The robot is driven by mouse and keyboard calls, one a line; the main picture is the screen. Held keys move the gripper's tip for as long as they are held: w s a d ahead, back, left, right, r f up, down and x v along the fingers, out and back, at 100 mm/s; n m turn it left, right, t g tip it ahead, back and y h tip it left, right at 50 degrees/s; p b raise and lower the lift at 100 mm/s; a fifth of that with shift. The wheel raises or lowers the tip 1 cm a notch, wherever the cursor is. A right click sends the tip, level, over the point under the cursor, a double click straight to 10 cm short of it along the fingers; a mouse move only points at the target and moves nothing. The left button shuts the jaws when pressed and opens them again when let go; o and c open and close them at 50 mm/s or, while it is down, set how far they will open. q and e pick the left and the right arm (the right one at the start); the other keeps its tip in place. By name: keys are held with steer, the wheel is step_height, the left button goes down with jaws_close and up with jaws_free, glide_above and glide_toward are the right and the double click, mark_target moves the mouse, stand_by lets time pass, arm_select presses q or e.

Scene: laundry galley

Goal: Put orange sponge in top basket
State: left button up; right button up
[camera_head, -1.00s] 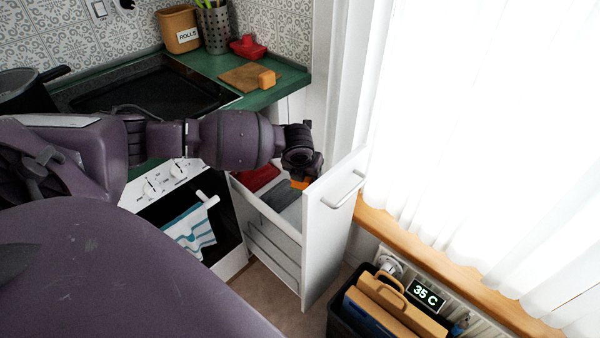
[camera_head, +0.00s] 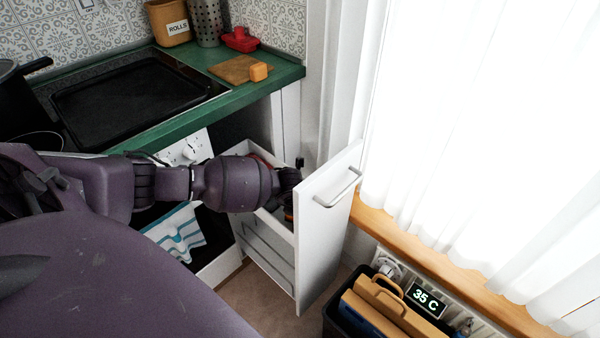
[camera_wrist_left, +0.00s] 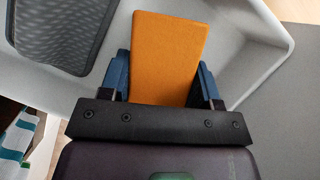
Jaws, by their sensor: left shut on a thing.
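An orange sponge (camera_wrist_left: 166,55) is held between the blue fingers of my left gripper (camera_wrist_left: 165,82) in the left wrist view. The sponge is over or inside the light grey top basket (camera_wrist_left: 262,32) of the pulled-out white cabinet unit; I cannot tell if it touches the bottom. In the head view my left gripper (camera_head: 288,192) is down at the basket, mostly hidden by my arm, with only a sliver of orange showing. A dark grey ribbed thing (camera_wrist_left: 62,32) lies in the basket left of the sponge. My right gripper is out of view.
The white front panel (camera_head: 327,235) of the unit stands close right of my gripper. The green counter (camera_head: 285,75) behind holds a board (camera_head: 235,68) with an orange-yellow block (camera_head: 259,72). A striped towel (camera_head: 178,235) hangs left. A dark bin (camera_head: 345,318) stands at front right.

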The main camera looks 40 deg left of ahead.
arm_select(q)
steer(key=shift+s+f, duration=0.1)
steer(key=shift+f, duration=0.8)
steer(key=shift+r, duration=0.1)
steer(key=shift+f, duration=0.2)
steer(key=o, duration=0.9)
